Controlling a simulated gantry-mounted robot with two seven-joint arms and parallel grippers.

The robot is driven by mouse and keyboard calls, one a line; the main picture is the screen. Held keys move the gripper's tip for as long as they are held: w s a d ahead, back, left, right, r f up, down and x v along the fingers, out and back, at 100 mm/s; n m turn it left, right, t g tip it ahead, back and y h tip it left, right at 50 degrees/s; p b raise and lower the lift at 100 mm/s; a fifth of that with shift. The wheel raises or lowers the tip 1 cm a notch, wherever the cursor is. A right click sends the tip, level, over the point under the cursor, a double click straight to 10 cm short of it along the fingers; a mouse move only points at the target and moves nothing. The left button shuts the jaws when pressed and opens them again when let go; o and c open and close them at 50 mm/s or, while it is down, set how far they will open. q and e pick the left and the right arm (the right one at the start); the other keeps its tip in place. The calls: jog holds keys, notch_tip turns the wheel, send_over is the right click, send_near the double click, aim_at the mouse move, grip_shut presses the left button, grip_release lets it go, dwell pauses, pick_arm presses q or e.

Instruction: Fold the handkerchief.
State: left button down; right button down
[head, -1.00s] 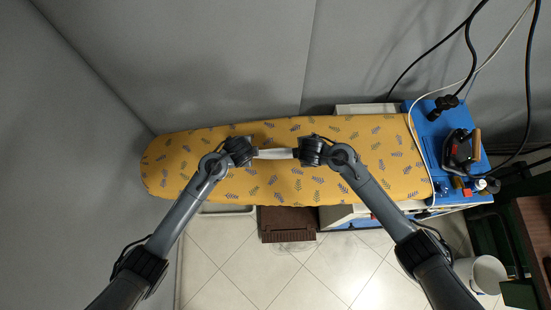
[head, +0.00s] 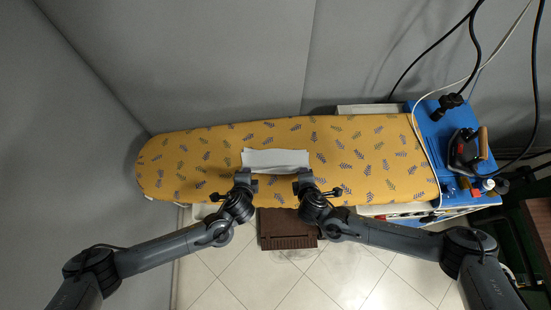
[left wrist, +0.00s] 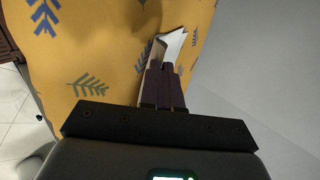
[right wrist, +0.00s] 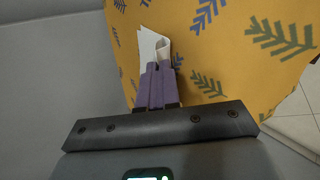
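The white handkerchief (head: 275,157) shows in the head view as a narrow rectangle over the middle of the ironing board, its long side running left to right. My left gripper (head: 246,176) is at its near left corner and my right gripper (head: 303,176) at its near right corner. In the left wrist view the fingers are together with the cloth (left wrist: 172,43) at their tips. In the right wrist view the fingers are also together on the cloth (right wrist: 152,45), which shows a bent-over layer. The cloth between the fingertips is hidden.
The yellow leaf-patterned ironing board (head: 375,160) is otherwise clear on both sides of the cloth. An iron (head: 465,150) stands on the blue end (head: 440,125) at the right, with cables above it. A grey wall is behind. A brown pedal (head: 287,230) is on the floor in front.

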pick_arm(q)
jog(key=shift+s+f+t+b, duration=0.3)
jog(key=shift+s+f+t, duration=0.15)
jog(key=shift+f+t, duration=0.05)
pick_arm(e)
jog(key=shift+s+f+t, duration=0.45)
jog(key=shift+f+t, duration=0.05)
pick_arm(q)
jog(key=c, duration=1)
grip_release()
pick_arm(e)
jog(key=c, duration=1)
grip_release()
pick_arm(q)
jog(key=shift+r, duration=0.1)
pick_arm(e)
jog(key=shift+s, duration=0.1)
